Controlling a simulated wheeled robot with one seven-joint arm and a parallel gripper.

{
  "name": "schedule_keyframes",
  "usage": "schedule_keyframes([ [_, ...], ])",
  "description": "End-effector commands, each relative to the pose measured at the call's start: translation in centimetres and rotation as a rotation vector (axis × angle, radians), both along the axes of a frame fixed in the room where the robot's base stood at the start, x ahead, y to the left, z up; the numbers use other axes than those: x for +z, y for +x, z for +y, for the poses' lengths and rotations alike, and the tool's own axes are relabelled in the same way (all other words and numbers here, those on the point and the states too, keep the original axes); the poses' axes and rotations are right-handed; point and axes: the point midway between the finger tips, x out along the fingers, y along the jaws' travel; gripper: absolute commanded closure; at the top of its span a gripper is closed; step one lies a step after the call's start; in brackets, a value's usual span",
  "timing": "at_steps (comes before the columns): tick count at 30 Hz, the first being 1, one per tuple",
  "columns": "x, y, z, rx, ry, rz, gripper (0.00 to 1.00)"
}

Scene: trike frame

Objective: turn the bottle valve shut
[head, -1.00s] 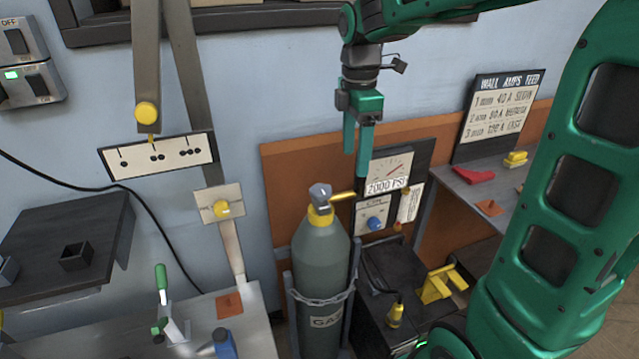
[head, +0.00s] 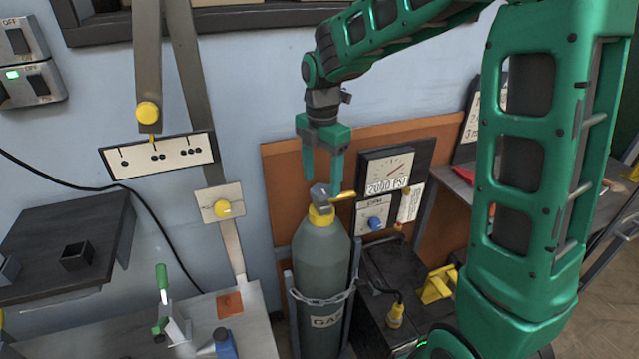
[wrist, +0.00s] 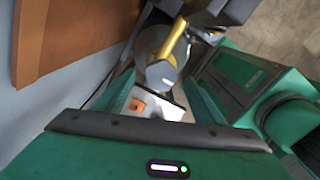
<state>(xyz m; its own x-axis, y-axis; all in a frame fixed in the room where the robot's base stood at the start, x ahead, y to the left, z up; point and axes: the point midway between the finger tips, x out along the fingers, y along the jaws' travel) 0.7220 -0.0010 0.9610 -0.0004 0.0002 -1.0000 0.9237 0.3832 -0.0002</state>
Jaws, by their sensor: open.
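The gas bottle (head: 321,262) is grey and stands upright in the head view, chained in a rack, with a yellow collar. Its valve (head: 320,194) has a grey faceted knob on top and a yellow lever (head: 342,196) pointing right. In the wrist view the grey knob (wrist: 161,73) and the yellow lever (wrist: 174,43) show from above. My gripper (head: 322,180) is open and points down, its green fingers just above the valve, one on each side of the knob in the head view. I cannot tell whether they touch it. Nothing is held.
A gauge panel reading 2000 PSI (head: 392,170) stands close behind and right of the valve. An orange-brown board (head: 285,185) backs the bottle. A black welder box (head: 385,290) is to the right, a grey bench (head: 255,325) to the left.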

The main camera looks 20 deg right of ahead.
Motion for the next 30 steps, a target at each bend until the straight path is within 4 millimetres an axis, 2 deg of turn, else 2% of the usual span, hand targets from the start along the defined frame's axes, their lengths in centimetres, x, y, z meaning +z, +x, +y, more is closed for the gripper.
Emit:
schedule_keyframes([
  [6,-1.7,0.0,0.0,-0.001,-0.001,0.002,0.37],
  [15,-1.8,0.0,0.0,-0.001,0.0,0.0,0.37],
  [16,-1.8,0.0,0.0,-0.001,0.0,0.001,0.41],
  [18,-1.8,0.0,0.0,-0.001,0.0,0.001,0.58],
  [21,-1.8,0.0,0.0,-0.001,0.0,0.0,0.78],
  [30,-1.8,0.0,0.0,-0.024,0.001,-0.002,0.77],
])
